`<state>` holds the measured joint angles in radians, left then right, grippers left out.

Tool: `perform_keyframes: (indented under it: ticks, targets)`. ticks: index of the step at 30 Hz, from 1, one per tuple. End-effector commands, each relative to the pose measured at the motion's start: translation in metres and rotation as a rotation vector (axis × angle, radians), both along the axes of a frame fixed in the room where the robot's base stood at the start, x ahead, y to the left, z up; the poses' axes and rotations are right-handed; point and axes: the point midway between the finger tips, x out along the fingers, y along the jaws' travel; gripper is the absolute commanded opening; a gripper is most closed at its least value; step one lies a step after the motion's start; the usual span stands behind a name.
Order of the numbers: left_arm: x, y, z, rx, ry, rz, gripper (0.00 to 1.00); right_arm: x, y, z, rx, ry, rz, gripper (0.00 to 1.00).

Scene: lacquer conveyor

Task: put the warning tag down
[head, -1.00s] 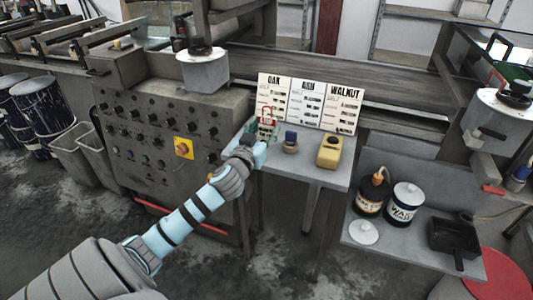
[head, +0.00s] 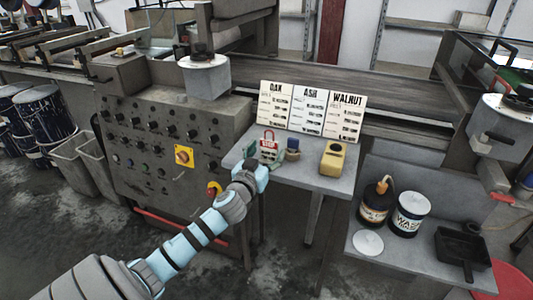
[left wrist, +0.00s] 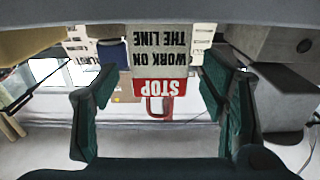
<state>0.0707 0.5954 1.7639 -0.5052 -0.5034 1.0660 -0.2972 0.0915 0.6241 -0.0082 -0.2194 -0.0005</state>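The warning tag (head: 269,146), white with a red STOP band and a red shackle, is upright at the front left of the small grey table (head: 315,178). My right gripper is out of view.
OAK, ASH and WALNUT boards (head: 308,108) stand behind. The control cabinet (head: 165,175) is to the left. Wax cans (head: 408,215) stand on a lower shelf at right.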

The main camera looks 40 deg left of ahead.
Motion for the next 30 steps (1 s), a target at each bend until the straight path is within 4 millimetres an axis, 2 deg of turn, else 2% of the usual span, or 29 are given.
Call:
perform_keyframes:
  ticks: [5,8,11,18,21,25,30]
  targets:
    - [0.000,0.000,0.001,0.000,0.000,0.000,0.66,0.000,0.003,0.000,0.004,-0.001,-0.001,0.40]
    - [0.000,0.000,0.008,0.000,0.000,0.000,0.66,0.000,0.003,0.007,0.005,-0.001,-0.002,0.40]
    - [-0.016,-0.006,0.005,0.002,0.003,-0.002,0.66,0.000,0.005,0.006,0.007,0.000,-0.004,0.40]
    - [-0.081,-0.029,0.005,0.001,0.005,-0.003,0.66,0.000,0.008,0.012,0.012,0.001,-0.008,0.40]
    - [-0.100,-0.036,0.006,0.001,0.003,-0.002,0.66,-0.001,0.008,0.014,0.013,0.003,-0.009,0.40]
    - [-0.112,-0.040,0.006,0.001,0.001,-0.001,0.66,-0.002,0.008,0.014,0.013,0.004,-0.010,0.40]
    - [-0.114,-0.040,0.006,0.000,0.000,0.000,0.66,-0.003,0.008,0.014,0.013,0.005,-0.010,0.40]
